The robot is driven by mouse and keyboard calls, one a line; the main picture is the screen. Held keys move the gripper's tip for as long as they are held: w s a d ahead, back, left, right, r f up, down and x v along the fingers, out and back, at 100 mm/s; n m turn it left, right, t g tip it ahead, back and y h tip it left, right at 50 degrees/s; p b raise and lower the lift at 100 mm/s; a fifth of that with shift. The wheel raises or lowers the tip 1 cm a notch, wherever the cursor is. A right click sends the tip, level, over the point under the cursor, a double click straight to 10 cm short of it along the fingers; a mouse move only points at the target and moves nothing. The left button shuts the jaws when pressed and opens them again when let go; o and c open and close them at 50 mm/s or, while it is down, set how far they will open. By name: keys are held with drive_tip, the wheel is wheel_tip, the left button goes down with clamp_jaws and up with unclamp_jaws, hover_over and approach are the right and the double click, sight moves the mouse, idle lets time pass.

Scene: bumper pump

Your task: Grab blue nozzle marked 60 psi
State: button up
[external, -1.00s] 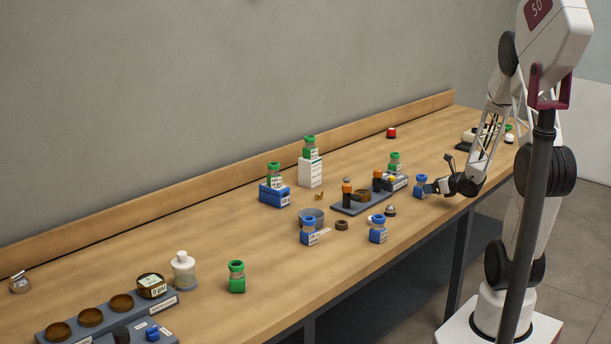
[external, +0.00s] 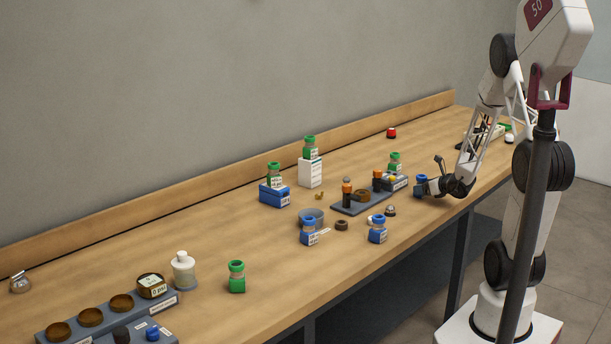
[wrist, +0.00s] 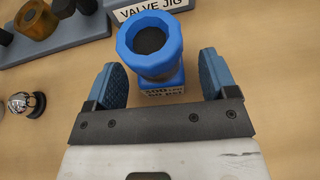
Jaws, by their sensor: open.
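A blue nozzle (wrist: 150,42) with a dark round opening stands in the wrist view, its label (wrist: 162,92) partly seen and seeming to read 60 psi. My gripper (wrist: 162,78) is open, with one finger on each side of the nozzle's lower part and gaps visible on both sides. In the external view the same nozzle (external: 421,179) is at the bench's right front, partly covered by my gripper (external: 420,189). Two other blue nozzles stand further left, one (external: 378,230) near the front edge and one (external: 308,230) beside a grey ring; their labels are too small to read.
The valve jig (wrist: 160,8) is just beyond the nozzle. A dark tray with orange-topped parts (external: 358,202) and a silver-domed piece (wrist: 24,103) lie to the left. Green nozzles stand on a white box (external: 311,172) and a blue block (external: 275,195). The bench's front edge is close.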

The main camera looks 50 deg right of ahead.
drive_tip(key=shift+x, duration=1)
drive_tip(key=c, duration=1.2)
drive_tip(key=shift+c, duration=0.2)
drive_tip(key=shift+r, duration=0.2)
drive_tip(key=shift+r, duration=4.85)
